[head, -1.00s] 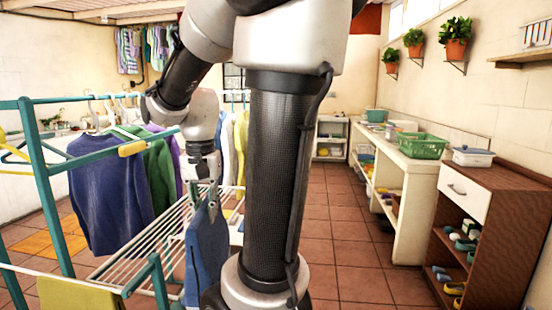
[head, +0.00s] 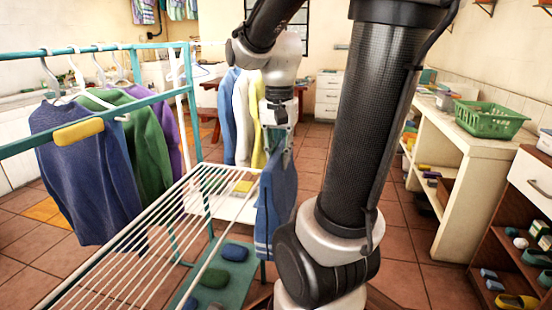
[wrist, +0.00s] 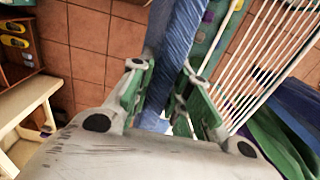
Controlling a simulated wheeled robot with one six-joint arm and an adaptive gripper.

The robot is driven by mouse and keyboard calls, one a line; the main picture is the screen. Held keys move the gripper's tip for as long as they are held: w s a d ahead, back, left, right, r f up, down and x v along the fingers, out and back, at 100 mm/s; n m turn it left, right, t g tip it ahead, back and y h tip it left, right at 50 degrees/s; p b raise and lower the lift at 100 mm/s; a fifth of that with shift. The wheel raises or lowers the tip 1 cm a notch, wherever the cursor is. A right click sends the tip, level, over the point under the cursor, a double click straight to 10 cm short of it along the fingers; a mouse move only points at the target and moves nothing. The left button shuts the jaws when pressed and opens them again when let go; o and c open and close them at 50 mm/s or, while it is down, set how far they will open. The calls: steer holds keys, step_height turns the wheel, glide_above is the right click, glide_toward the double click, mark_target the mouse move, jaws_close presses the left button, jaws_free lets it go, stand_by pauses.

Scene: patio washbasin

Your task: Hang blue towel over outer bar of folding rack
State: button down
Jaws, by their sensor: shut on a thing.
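The blue towel (head: 275,205) hangs down from my gripper (head: 278,148) in the head view, with paler stripes near its lower end. My gripper is shut on its upper edge. In the wrist view the towel (wrist: 174,45) runs out between the fingers (wrist: 165,85). The folding rack (head: 135,240), with white rods and a teal frame, stands just left of the towel. The towel hangs beside the rack's right side and hides part of that edge. I cannot tell whether it touches the rack. The rack's rods (wrist: 260,65) also show at right in the wrist view.
Hanging garments (head: 85,180) and a teal rail (head: 95,115) with a yellow block stand at left. Below the rods, a teal shelf (head: 222,285) holds dark rounded items. A counter (head: 450,130) with a green basket (head: 490,118) stands at right. Tiled floor between is open.

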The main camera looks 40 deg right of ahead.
steer(key=shift+w+d, duration=0.15)
steer(key=shift+d, duration=0.15)
steer(key=w+a+f, duration=0.1)
steer(key=w+a, duration=0.6)
steer(key=w, duration=0.3)
steer(key=shift+a, duration=0.25)
steer(key=shift+w, duration=0.15)
steer(key=shift+w+a, duration=0.65)
steer(key=shift+w, duration=0.2)
steer(key=shift+w+a, duration=0.65)
steer(key=shift+w, duration=0.2)
steer(key=shift+f, duration=0.1)
